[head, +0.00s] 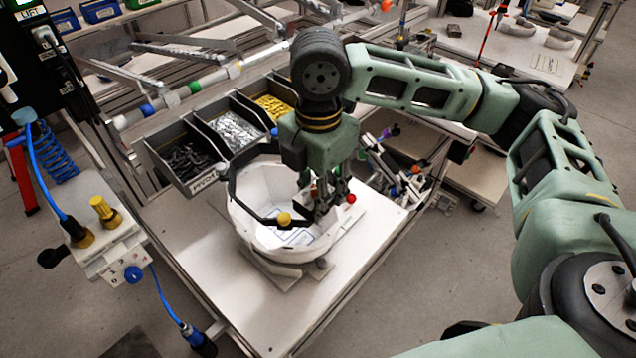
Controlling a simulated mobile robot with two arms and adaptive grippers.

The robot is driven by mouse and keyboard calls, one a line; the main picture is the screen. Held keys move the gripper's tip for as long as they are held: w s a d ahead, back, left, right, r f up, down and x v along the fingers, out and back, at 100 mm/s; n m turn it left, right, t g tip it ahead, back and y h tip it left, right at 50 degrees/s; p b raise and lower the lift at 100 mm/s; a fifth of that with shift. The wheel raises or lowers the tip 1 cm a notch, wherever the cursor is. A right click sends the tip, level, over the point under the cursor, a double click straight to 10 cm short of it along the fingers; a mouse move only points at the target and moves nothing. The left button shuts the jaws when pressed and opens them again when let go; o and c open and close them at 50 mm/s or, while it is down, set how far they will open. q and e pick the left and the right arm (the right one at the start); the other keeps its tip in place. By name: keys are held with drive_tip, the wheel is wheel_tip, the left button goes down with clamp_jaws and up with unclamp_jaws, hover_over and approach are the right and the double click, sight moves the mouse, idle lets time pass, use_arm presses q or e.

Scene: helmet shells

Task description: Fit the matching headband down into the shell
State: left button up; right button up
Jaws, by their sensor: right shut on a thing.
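A white shell (262,236) sits open side up on a low stand on the white worktable. A black headband (262,218) with a yellow knob (284,219) shows as a band inside the shell's opening. My right gripper (324,207) points down over the right side of the shell and is shut on the headband; the fingers hide the exact grip. A red knob (351,198) shows just right of the fingers; I cannot tell what it belongs to. I cannot tell how deep the headband sits. My left gripper is not in view.
Grey bins (236,131) of dark, silver and yellow small parts stand behind the shell. A fixture (110,240) with blue hoses stands at left. The table front (265,315) is clear.

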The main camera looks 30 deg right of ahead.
drive_tip(key=shift+f, duration=0.95)
drive_tip(key=shift+f+b, duration=0.45)
drive_tip(key=shift+f, duration=0.25)
use_arm(q)
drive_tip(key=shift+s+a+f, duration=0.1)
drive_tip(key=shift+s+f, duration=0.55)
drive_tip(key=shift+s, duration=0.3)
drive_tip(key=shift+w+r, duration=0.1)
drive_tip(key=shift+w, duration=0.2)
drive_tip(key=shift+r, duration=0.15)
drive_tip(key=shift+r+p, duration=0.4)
drive_tip(key=shift+p, duration=0.25)
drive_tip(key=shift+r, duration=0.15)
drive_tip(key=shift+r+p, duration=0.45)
drive_tip(key=shift+p, duration=0.15)
